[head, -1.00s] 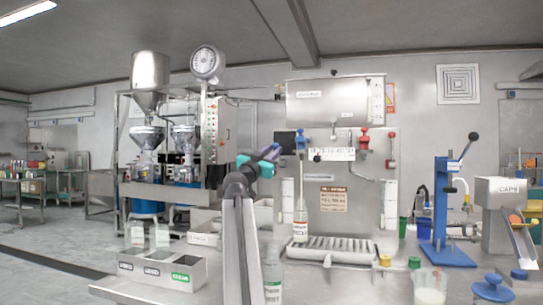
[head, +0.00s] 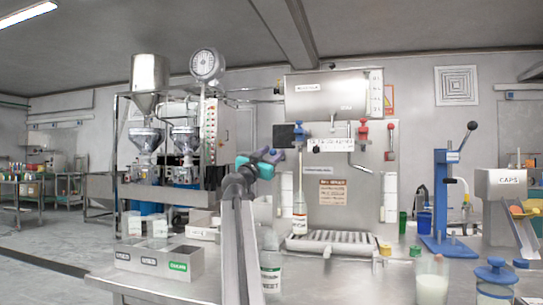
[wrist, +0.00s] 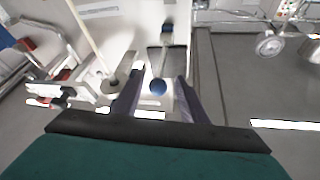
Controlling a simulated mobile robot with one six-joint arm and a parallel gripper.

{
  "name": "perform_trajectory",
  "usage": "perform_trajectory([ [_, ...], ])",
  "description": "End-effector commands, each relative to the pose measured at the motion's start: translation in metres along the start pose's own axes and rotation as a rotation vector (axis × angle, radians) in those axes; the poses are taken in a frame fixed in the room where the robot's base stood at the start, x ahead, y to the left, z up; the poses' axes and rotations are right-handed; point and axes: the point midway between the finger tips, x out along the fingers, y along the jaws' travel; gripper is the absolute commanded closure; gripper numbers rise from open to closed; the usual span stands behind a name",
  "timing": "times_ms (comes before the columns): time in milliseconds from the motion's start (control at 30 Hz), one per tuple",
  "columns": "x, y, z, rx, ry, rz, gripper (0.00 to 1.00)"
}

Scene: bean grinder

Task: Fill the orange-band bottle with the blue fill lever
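A bottle (head: 299,224) with a reddish-orange label band stands upright on the drip tray (head: 320,250) below the left, blue-marked tap. The blue fill lever (head: 300,130) is at the top of that tap on the steel filling machine (head: 335,100). My gripper (head: 262,160) is raised left of the tap in the head view. In the wrist view my gripper (wrist: 158,85) is open, with two dark fingers apart. A blue ball knob (wrist: 158,87) shows in the gap between them; whether it lies inside the grip or beyond it I cannot tell.
A red tap (head: 363,130) is right of the blue one. A sorting bin (head: 160,262) stands front left; a green-labelled bottle (head: 271,276) is partly behind my arm. A blue press (head: 446,205), a cap dispenser (head: 505,200) and a beaker (head: 432,280) stand on the right.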

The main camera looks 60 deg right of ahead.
Motion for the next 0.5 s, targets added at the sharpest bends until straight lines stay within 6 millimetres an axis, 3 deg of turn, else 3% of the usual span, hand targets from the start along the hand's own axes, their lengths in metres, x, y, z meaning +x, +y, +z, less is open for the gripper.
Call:
perform_trajectory([
  [267,-0.006,-0.001,-0.001,0.0,0.0,-0.002,0.6],
  [500,-0.023,-0.001,-0.001,0.0,0.0,-0.003,0.6],
])
